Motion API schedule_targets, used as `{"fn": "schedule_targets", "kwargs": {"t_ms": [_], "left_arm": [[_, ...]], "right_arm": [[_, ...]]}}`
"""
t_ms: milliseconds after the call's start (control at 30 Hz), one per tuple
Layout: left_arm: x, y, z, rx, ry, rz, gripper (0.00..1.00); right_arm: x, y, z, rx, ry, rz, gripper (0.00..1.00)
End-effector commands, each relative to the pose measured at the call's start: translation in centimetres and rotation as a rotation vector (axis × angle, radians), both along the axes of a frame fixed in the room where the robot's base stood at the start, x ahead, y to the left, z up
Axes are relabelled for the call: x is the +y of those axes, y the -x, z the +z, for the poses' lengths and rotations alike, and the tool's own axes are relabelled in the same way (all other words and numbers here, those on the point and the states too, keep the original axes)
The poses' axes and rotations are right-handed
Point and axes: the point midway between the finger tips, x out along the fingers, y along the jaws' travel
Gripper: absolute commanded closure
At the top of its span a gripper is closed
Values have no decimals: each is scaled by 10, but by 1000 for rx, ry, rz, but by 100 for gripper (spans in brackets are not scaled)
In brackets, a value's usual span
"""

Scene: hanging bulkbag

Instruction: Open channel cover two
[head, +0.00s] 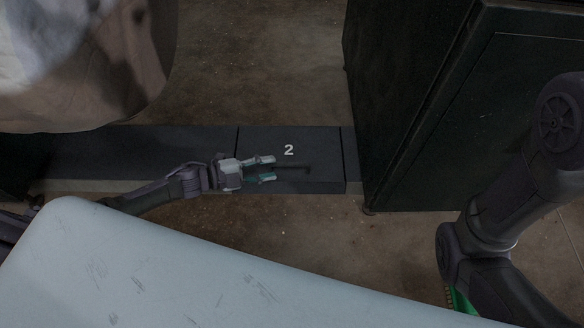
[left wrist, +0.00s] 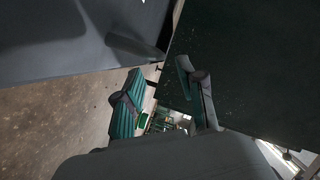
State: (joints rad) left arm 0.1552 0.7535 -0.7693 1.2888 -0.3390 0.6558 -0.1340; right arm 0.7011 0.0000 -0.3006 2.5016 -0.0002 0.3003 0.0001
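Channel cover two (head: 325,148) is a dark flat panel marked with a white "2", lying closed in the low channel strip in the head view. In the left wrist view the fingers (left wrist: 160,95) are also spread. My right arm shows at the right in the head view; its gripper is out of sight.
A tall dark cabinet (head: 440,110) stands just right of the cover. A large pale hanging bag (head: 80,60) is at upper left. The neighbouring cover (head: 140,150) lies left of cover two. Brown floor (head: 260,60) is clear behind the strip.

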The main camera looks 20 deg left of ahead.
Motion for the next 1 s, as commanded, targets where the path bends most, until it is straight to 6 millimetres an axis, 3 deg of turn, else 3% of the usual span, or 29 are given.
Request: {"fn": "schedule_targets", "kwargs": {"t_ms": [33, 300, 767, 1000], "left_arm": [[-10, -7, -8, -4, 2, -3, 61], [-47, -33, -15, -2, 1, 0, 61], [-58, -41, -15, 1, 0, 1, 61], [-58, -40, -16, 1, 0, 1, 97]], "right_arm": [[0, 0, -13, 1, 0, 0, 60], [0, 0, -35, 0, 0, 0, 60], [0, 0, -40, 1, 0, 0, 60], [0, -1, -40, 2, 0, 0, 60]]}}
